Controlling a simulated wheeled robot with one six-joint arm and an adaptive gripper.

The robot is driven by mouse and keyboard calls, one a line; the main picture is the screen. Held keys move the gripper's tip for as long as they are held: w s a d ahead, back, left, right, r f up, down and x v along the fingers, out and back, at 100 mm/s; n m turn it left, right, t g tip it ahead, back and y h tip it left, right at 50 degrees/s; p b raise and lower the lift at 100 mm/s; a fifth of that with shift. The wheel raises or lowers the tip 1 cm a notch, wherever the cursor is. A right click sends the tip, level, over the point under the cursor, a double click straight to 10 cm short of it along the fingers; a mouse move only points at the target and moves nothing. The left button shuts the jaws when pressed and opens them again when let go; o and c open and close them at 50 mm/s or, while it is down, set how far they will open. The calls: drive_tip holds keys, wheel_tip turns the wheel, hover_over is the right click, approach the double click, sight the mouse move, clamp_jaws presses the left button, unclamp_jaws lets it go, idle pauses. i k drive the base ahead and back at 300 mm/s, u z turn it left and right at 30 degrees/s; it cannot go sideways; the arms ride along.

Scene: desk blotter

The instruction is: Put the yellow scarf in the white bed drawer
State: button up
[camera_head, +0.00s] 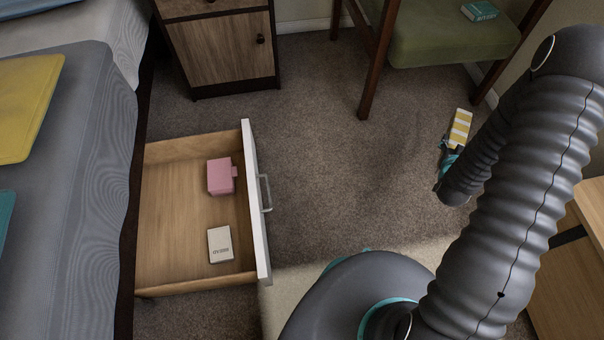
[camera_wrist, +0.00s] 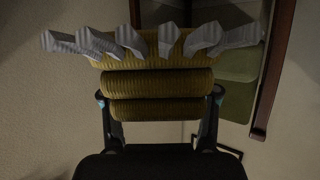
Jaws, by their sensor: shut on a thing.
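The yellow scarf (camera_head: 460,128) is a small bundle with yellow and pale bands in the head view. In the wrist view the scarf (camera_wrist: 157,83) is a ribbed, folded yellow bundle with grey-white fringe along its far edge. My gripper (camera_head: 452,147) is shut on it, one finger at each side, and holds it at the right of the room, well away from the drawer. The white-fronted bed drawer (camera_head: 257,200) is pulled open at the left. Inside it lie a pink object (camera_head: 221,177) and a small whitish box (camera_head: 220,245), with bare wood around them.
The grey bed (camera_head: 85,200) is left of the drawer, with a flat yellow item (camera_head: 25,105) on it. A wooden cabinet (camera_head: 222,52) stands behind. A green-seated chair (camera_head: 445,35) holds a teal book (camera_head: 479,11). Carpet (camera_head: 340,160) is clear between drawer and gripper.

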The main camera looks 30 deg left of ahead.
sight(201, 210)
drive_tip(key=k, duration=1.1)
drive_tip(key=u, duration=1.85)
